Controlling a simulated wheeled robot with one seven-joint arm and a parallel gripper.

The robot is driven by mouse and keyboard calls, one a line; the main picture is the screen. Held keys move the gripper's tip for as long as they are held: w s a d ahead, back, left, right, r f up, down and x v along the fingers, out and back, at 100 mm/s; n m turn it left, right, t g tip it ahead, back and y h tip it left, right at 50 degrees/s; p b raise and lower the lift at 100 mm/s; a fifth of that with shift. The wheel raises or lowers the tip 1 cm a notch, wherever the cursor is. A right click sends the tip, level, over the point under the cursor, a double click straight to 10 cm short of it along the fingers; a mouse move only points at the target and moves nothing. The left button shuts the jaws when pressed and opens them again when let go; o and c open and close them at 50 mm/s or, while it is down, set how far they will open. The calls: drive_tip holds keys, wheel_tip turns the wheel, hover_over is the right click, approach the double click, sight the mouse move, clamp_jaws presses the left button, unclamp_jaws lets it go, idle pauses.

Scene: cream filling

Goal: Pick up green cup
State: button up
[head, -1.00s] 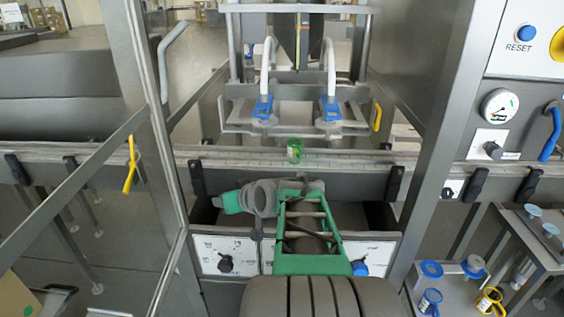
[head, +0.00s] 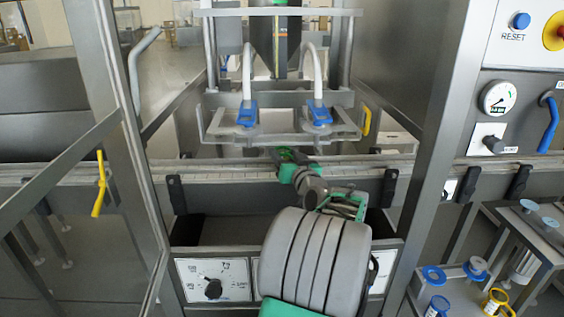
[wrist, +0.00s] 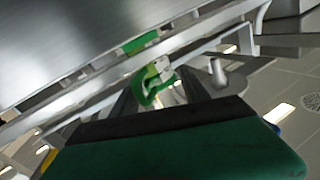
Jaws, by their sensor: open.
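The small green cup (head: 284,153) is at the conveyor rail, below the two blue-tipped nozzles. In the head view my gripper (head: 291,167) is right at it and partly covers it, and their green colours blend. In the wrist view a curved green shape (wrist: 152,90), likely the cup, shows between the dark fingers of my open gripper (wrist: 158,98). Whether the fingers touch it I cannot tell. A second green patch (wrist: 140,43) shows further up on the rail; what it is stays unclear.
The metal conveyor rail (head: 220,174) runs across the machine. Two blue-tipped nozzles (head: 247,116) hang on a frame just above and behind. Steel posts (head: 428,150) stand on both sides. A side rack with blue and yellow parts (head: 497,299) is at lower right.

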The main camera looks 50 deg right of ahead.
drive_tip(key=shift+c, duration=0.2)
clamp_jaws()
idle(0.3)
